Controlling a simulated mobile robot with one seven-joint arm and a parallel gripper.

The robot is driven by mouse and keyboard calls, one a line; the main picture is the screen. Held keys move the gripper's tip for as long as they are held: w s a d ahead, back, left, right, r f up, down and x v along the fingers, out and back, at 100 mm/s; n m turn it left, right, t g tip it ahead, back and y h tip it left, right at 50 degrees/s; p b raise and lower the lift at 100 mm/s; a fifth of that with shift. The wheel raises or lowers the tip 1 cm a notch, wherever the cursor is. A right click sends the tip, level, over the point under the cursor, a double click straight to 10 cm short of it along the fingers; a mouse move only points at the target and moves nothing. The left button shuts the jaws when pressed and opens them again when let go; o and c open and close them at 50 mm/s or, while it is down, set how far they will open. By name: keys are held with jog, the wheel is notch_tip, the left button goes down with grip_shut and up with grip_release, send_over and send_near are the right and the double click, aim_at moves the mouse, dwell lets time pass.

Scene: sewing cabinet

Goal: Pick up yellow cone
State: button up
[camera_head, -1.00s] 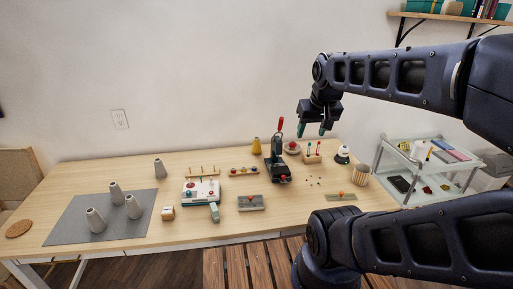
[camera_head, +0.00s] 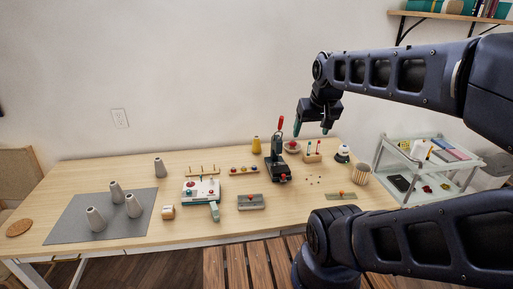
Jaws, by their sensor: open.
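The yellow cone (camera_head: 256,146) stands upright at the back of the wooden table, just left of a dark press with a red-topped lever (camera_head: 277,160). My gripper (camera_head: 311,130) hangs in the air above the back right of the table, right of the cone and apart from it. Its green-tipped fingers are spread apart with nothing between them.
Several grey cones (camera_head: 134,206) stand at the left, most on a grey mat (camera_head: 72,226). A white device (camera_head: 201,189), small wooden racks, a striped cup (camera_head: 360,175) and a black-and-white item (camera_head: 343,153) share the table (camera_head: 235,228). A white cart (camera_head: 435,187) stands right.

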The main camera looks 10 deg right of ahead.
jog(key=w+r+m, duration=0.3)
jog(key=w, duration=0.7)
jog(key=m+g, duration=0.5)
jog(key=m, duration=1.2)
send_over(257, 143)
jog(key=w, duration=0.2)
notch_tip(257, 143, down, 32)
jog(key=shift+w+f, duration=0.1)
jog(key=shift+f, duration=5.6)
jog(key=c, duration=1.1)
